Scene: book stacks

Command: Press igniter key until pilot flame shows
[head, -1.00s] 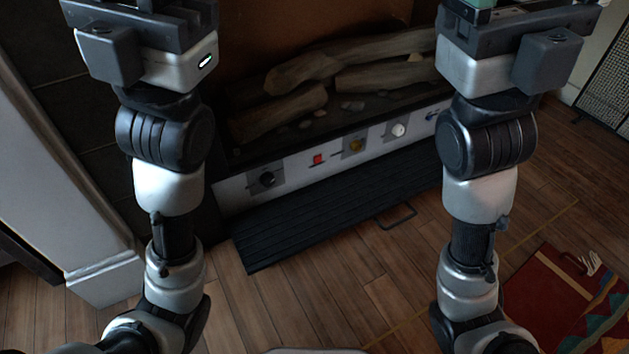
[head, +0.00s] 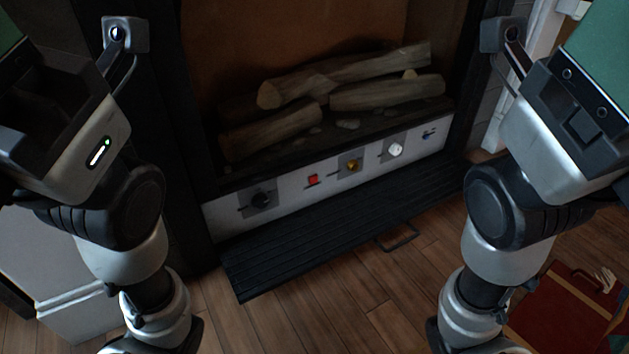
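A white control panel (head: 225,215) runs along the front of the fireplace under the logs. I cannot tell from markings which is the igniter. The log bed looks dark, with no glow visible. My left gripper (head: 60,130) is at the left edge and my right gripper (head: 570,120) at the right, both apart from the panel.
Wooden logs (head: 345,75) lie in the firebox above the panel. A dark ribbed tray (head: 300,258) with a handle (head: 400,236) sticks out below it. The space between my arms is clear.

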